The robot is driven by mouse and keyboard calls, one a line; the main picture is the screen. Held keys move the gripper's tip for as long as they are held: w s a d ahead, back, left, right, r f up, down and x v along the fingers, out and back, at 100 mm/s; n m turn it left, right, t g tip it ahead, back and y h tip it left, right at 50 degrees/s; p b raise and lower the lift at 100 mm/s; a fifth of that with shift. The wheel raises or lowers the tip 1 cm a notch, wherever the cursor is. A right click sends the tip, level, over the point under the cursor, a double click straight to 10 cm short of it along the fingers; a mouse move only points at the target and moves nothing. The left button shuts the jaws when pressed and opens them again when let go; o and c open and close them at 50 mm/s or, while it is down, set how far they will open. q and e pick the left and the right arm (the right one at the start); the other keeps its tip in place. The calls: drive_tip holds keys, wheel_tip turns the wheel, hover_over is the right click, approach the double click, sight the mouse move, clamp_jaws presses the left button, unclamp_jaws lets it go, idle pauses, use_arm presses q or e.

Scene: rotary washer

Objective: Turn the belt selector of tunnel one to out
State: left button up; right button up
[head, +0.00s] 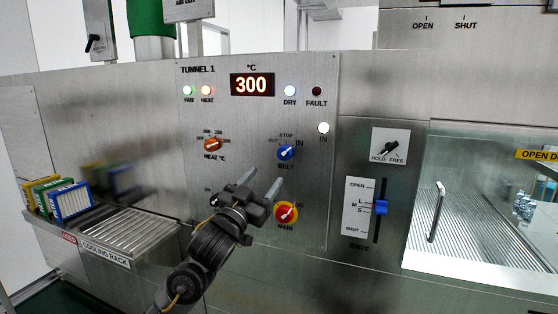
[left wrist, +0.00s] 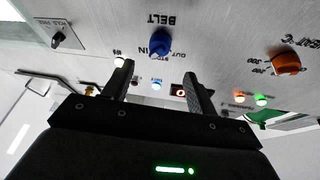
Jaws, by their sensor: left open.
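The belt selector (head: 286,152) is a blue knob on the tunnel one panel, with OUT, STOP and IN marked around it. Its pale pointer appears to lean up and right, toward IN. The IN lamp (head: 324,128) glows white. My left gripper (head: 262,181) is open and empty, just below and left of the belt selector, with its fingers aimed at the panel. In the left wrist view, which is upside down, the blue knob (left wrist: 160,42) lies beyond the gap between the open fingertips (left wrist: 158,72), apart from them. My right gripper is not in view.
An orange heat knob (head: 212,144) is left of the belt selector; a red main switch (head: 286,213) on yellow is below it, close to my gripper. A blue-handled gate slider (head: 381,207) is to the right. A cooling rack (head: 128,232) stands at lower left.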

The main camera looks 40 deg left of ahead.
sight(281, 158)
use_arm(q)
drive_tip(key=p+x, duration=0.1)
drive_tip(key=x, duration=0.6)
drive_tip(key=shift+w+r+p, duration=0.15)
drive_tip(key=shift+w+p, duration=0.1)
drive_tip(key=shift+p, duration=0.1)
drive_tip(key=shift+w+a+r, duration=0.1)
drive_tip(key=shift+w+r, duration=0.05)
drive_tip(key=shift+w, duration=0.5)
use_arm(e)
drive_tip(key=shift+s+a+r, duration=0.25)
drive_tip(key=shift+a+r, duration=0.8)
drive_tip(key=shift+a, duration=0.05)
use_arm(q)
drive_tip(key=shift+c, duration=0.4)
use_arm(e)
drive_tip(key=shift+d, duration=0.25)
use_arm(q)
drive_tip(key=c, duration=0.9)
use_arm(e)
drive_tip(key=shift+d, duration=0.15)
